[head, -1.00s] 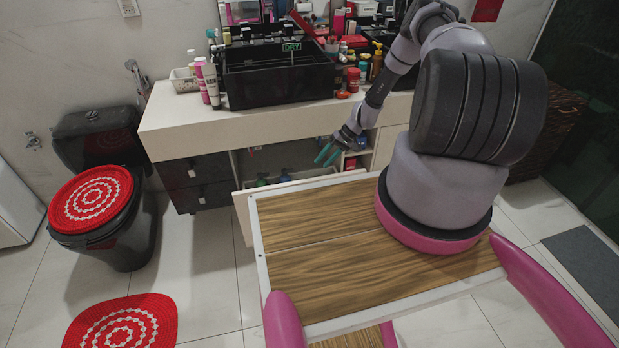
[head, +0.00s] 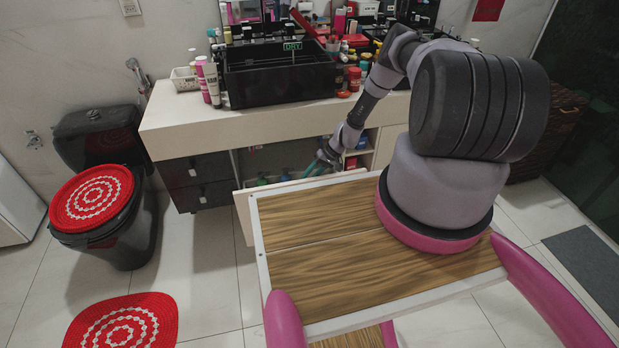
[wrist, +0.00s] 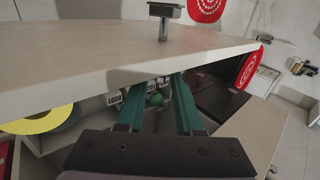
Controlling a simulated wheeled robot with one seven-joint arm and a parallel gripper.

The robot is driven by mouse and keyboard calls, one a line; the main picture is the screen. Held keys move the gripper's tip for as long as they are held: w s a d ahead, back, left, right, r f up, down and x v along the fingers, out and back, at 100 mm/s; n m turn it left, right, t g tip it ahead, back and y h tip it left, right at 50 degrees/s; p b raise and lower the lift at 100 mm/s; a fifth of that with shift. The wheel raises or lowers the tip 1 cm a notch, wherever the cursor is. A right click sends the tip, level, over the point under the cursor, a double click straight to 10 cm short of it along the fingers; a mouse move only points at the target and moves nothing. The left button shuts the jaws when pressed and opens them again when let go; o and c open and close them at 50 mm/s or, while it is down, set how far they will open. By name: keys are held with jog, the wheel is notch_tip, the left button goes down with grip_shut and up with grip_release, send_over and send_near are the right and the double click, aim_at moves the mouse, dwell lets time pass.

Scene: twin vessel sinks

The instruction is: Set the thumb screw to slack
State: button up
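I cannot pick out a thumb screw for sure in either view. In the wrist view a small round green thing (wrist: 155,99) shows between and beyond my fingers, beside white labels with dark lettering (wrist: 115,98); I cannot tell whether it is the screw. My gripper (wrist: 155,84) has two teal fingers spread apart with nothing held between them. In the head view my gripper (head: 318,165) reaches down at the opening of the cabinet under the counter, with its tips near the green and blue items inside.
A pale panel (wrist: 80,60) with a metal handle (wrist: 165,18) lies close above my fingers in the wrist view. A yellow ring (wrist: 40,120) is at its left. The pale counter (head: 270,118) overhangs the cabinet, with a black box (head: 280,75) and bottles on it. Dark drawers (head: 200,180) stand left.

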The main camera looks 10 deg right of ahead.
grip_shut()
jog(key=shift+d+f+y, duration=0.3)
jog(key=shift+y, duration=0.6)
jog(key=shift+o, duration=1.8)
grip_release()
jog(key=v, duration=1)
jog(key=shift+d+r, duration=0.25)
jog(key=shift+d, duration=0.1)
